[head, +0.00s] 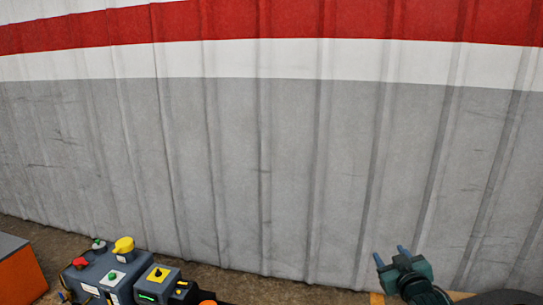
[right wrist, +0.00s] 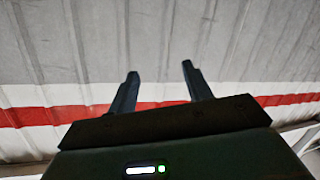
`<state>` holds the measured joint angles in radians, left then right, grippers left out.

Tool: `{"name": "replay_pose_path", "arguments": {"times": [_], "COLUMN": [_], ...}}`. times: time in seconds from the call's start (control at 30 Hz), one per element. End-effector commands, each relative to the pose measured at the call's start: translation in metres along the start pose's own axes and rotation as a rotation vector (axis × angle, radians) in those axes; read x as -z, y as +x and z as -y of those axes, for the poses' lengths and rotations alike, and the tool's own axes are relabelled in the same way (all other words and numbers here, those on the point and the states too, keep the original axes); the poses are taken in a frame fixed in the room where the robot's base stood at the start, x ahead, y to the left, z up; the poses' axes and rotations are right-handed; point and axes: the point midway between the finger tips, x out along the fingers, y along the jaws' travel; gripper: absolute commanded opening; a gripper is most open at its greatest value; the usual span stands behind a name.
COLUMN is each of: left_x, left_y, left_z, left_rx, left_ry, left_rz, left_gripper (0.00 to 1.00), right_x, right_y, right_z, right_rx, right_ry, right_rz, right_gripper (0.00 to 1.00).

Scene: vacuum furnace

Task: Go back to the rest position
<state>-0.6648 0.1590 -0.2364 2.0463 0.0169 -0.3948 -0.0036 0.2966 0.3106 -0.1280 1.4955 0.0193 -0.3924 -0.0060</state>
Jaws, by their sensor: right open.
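My right gripper (head: 391,257) shows at the lower right of the head view, raised in front of the grey wall, with its two fingers apart and nothing between them. In the right wrist view my right gripper (right wrist: 158,78) also shows open and empty, its fingers pointing toward the wall. My left gripper is in neither view.
A corrugated wall (head: 290,170), grey with white and red bands, fills most of the head view. At the lower left stand a dark control box (head: 98,272) with coloured knobs and buttons and an orange box (head: 18,275). Brown floor runs along the wall's foot.

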Motion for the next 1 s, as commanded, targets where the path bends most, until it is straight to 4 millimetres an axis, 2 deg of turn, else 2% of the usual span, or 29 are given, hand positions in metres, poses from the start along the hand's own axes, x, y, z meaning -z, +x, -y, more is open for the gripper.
{"name": "replay_pose_path", "arguments": {"times": [0.03, 0.17, 0.27, 0.3, 0.4, 0.5, 0.6, 0.73, 1.0], "left_x": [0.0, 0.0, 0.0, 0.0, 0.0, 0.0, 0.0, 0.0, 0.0], "left_y": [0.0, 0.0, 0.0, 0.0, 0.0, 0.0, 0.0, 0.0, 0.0], "left_z": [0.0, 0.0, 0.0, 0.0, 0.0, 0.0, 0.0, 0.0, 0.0], "left_rx": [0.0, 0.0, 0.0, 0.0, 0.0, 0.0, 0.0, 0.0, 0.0], "left_ry": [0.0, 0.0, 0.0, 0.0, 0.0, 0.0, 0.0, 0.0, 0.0], "left_rz": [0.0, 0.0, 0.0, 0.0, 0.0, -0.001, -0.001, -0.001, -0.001], "left_gripper": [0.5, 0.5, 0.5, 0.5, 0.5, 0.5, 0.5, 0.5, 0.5], "right_x": [-0.022, -0.072, -0.109, -0.121, -0.145, -0.158, -0.162, -0.164, -0.165], "right_y": [-0.015, -0.063, -0.114, -0.137, -0.194, -0.243, -0.277, -0.299, -0.304], "right_z": [0.021, 0.075, 0.119, 0.135, 0.169, 0.193, 0.206, 0.214, 0.216], "right_rx": [0.033, 0.118, 0.189, 0.217, 0.276, 0.319, 0.344, 0.359, 0.362], "right_ry": [0.006, 0.03, 0.063, 0.081, 0.128, 0.173, 0.209, 0.233, 0.237], "right_rz": [0.028, 0.094, 0.154, 0.179, 0.239, 0.292, 0.329, 0.355, 0.36], "right_gripper": [0.5, 0.5, 0.5, 0.5, 0.5, 0.5, 0.5, 0.5, 0.5]}}
